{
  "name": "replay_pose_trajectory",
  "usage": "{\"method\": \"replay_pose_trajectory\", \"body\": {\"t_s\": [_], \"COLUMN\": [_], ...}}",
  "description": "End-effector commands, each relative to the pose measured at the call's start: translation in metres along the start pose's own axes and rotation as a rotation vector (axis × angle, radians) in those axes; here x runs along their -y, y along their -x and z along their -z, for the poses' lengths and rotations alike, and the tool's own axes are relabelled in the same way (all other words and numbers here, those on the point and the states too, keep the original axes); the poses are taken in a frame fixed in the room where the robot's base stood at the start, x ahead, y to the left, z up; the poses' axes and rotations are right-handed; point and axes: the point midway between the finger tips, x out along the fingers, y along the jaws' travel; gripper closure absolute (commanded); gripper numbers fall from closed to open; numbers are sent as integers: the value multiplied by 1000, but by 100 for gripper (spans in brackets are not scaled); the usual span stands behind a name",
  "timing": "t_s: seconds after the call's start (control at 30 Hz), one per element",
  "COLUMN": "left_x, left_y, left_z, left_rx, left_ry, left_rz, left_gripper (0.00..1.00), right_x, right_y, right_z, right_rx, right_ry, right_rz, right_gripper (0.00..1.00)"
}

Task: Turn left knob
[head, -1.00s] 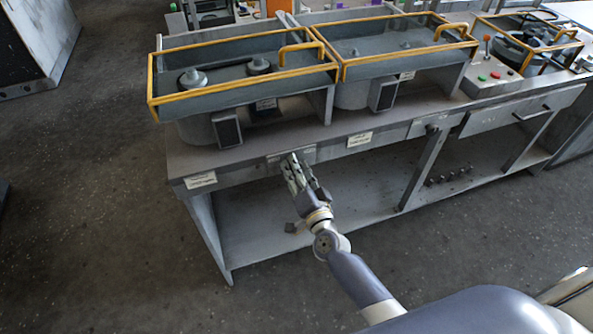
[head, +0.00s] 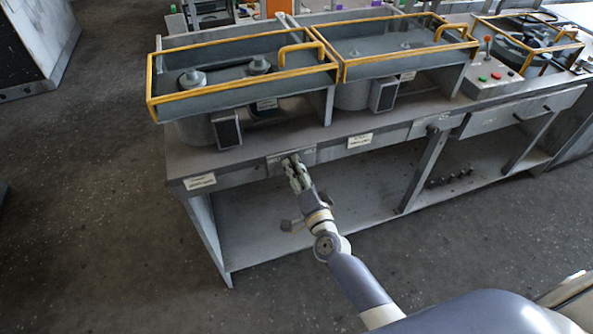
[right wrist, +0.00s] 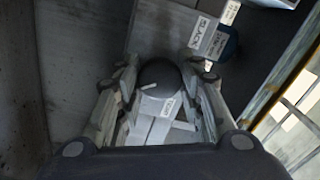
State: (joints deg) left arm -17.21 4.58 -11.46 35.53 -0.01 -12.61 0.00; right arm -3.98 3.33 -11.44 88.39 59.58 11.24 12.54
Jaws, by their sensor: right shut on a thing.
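A dark round knob (right wrist: 160,78) sits between the two fingers of my right gripper (right wrist: 160,98) in the right wrist view. The gripper is shut on it. In the head view my right gripper (head: 293,168) reaches the small grey panel (head: 308,156) on the front edge of the bench. The fingers hide the held knob there. My left gripper is not in view.
The grey bench (head: 235,161) carries two yellow-railed trays (head: 240,98) (head: 395,68) above the panel. A control box (head: 490,73) with buttons stands further right. The lower shelf (head: 245,228) is below my arm.

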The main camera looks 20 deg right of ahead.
Motion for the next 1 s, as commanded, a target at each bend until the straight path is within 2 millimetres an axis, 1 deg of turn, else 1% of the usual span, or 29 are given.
{"method": "replay_pose_trajectory", "body": {"t_s": [0.1,0.13,0.2,0.53,0.67,0.77,1.0], "left_x": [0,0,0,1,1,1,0], "left_y": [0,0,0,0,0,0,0], "left_z": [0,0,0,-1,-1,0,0], "left_rx": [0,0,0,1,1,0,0], "left_ry": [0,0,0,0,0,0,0], "left_rz": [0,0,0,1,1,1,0], "left_gripper": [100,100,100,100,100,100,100], "right_x": [0,0,0,0,0,-1,-1], "right_y": [0,0,0,1,8,22,69], "right_z": [1,1,1,0,0,0,0], "right_rx": [-2,-2,-2,0,0,0,1], "right_ry": [1,1,1,2,2,1,3], "right_rz": [0,0,0,0,0,-1,-3], "right_gripper": [89,59,45,45,45,45,45]}}
